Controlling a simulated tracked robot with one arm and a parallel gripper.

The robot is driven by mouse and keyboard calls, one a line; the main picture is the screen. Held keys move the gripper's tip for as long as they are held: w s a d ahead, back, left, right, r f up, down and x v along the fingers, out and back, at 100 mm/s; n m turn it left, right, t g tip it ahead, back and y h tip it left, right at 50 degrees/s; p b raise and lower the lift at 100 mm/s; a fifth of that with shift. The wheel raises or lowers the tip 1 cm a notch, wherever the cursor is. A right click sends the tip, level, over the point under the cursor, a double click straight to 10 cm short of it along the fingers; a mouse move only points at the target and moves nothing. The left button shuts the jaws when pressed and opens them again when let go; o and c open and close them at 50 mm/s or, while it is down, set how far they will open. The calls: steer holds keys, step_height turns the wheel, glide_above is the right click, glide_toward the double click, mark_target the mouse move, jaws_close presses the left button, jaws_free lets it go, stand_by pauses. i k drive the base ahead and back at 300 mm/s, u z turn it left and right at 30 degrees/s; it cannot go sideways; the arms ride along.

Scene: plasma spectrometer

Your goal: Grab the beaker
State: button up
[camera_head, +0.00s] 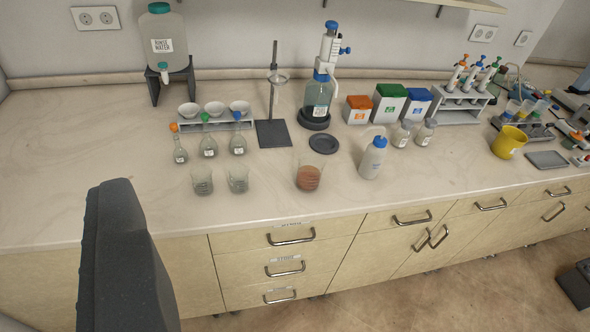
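Three glass beakers stand upright near the front edge of the counter. The left beaker (202,182) and the middle beaker (238,181) look clear, with dark markings. The right beaker (308,178) holds something reddish-brown. A dark grey part, seemingly one finger of my gripper (120,255), rises at the lower left in front of the counter. It is apart from all the beakers in the picture. I see no clear second finger, so I cannot tell how wide the gripper is. No beaker is visibly held.
Small flasks (209,143) stand behind the left beakers. A blue-capped wash bottle (373,158) stands right of the reddish beaker, and a stand (272,130) behind. The counter's left part is clear. Drawer handles (291,237) stick out below.

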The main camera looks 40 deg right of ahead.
mark_target(311, 165)
steer(key=i, duration=0.85)
steer(key=z, duration=0.1)
